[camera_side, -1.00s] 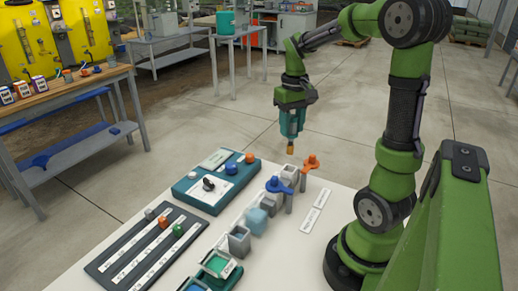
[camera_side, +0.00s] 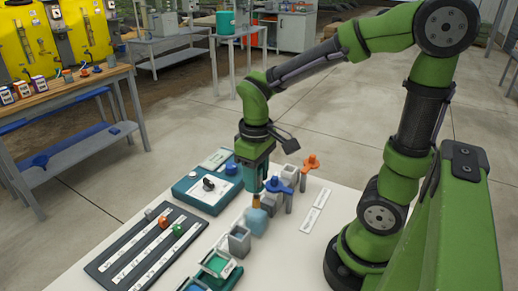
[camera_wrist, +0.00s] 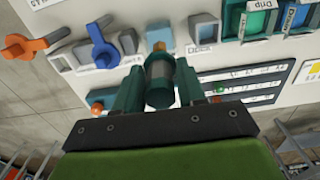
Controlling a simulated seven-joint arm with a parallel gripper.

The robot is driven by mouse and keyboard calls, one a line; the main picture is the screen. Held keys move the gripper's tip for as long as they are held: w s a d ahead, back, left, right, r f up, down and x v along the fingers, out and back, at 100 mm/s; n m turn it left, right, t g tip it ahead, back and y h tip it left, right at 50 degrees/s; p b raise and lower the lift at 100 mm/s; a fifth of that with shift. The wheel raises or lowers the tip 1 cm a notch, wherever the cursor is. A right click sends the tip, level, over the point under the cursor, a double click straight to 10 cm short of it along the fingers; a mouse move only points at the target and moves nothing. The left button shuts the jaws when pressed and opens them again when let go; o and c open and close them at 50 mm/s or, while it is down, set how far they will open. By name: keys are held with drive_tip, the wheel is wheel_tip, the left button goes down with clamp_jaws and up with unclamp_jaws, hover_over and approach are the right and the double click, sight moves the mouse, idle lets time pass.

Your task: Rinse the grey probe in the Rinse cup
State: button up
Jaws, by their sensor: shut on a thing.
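My gripper (camera_side: 257,178) is shut on the grey probe (camera_wrist: 159,80), which has a grey body with teal ends and points down. In the side view the probe's orange-brown tip (camera_side: 256,200) is at the top of a light blue cup (camera_side: 257,221). In the wrist view this cup (camera_wrist: 160,36) lies just past the probe, partly hidden by it. I cannot tell whether the tip is inside the cup or just above it. No label on this cup is readable, so I cannot confirm it is the Rinse cup.
A grey square cup (camera_side: 239,240) stands beside the light blue one. A blue-handled valve (camera_side: 278,185) and an orange-handled valve (camera_side: 310,162) stand behind it. Green and blue trays (camera_side: 215,264) are at the front. A teal control box (camera_side: 210,190) and dark slotted board (camera_side: 145,248) lie left.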

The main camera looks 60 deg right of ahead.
sight(256, 206)
drive_tip(key=shift+f, duration=3.2)
drive_tip(key=shift+r, duration=0.15)
drive_tip(key=shift+r, duration=0.7)
drive_tip(key=shift+f, duration=0.8)
drive_tip(key=shift+r, duration=0.15)
drive_tip(key=shift+r, duration=0.65)
drive_tip(key=shift+f, duration=0.15)
drive_tip(key=shift+f, duration=0.65)
